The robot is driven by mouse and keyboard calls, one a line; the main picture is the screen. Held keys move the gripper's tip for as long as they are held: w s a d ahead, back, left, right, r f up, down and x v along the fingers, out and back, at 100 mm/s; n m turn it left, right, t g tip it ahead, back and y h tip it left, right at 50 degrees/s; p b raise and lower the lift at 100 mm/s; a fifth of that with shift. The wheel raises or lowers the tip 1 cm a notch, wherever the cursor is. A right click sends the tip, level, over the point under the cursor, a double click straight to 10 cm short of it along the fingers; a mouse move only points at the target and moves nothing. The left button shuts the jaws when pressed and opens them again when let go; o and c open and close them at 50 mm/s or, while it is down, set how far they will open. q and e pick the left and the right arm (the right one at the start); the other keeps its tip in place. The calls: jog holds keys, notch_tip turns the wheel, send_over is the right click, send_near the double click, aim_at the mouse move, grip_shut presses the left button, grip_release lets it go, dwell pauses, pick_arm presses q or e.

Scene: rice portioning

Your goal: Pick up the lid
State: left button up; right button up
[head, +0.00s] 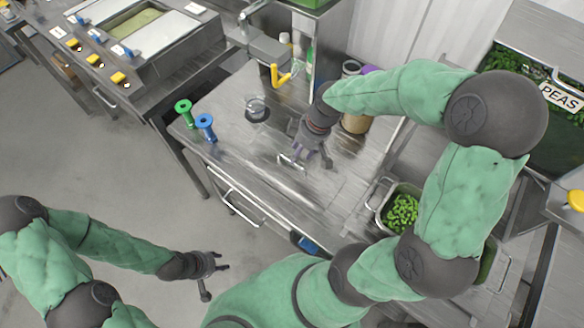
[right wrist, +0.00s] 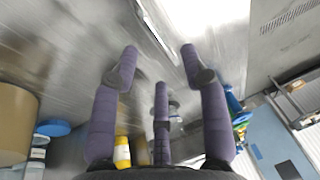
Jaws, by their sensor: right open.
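What looks like the metal lid, with a pale bar handle (head: 289,161), lies flat on the steel counter; its edges are hard to tell from the shiny counter. In the right wrist view a bar handle (right wrist: 152,26) shows at the top, ahead of the fingers. My right gripper (head: 309,160) is just above and right of the handle. Its fingers are spread, with nothing between them (right wrist: 160,60). My left gripper (head: 215,273) hangs over the floor at lower left, with its fingers apart and empty.
The steel counter (head: 235,170) holds a green spool (head: 184,110), a blue spool (head: 205,124), a small clear container (head: 256,107) and a yellow-handled item (head: 279,74). A tan canister (head: 355,121) stands right of the right gripper. A pan of greens (head: 380,205) sits at right.

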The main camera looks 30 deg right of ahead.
aim_at(294, 167)
jog(key=shift+w+b+x, duration=0.15)
jog(key=shift+b+x, duration=0.25)
jog(key=shift+x, duration=1.05)
jog(key=shift+w+b+x, duration=0.15)
jog(key=shift+b+x, duration=0.2)
jog(key=shift+x, duration=1.1)
jog(key=shift+r, duration=0.1)
jog(key=shift+c, duration=0.3)
grip_shut()
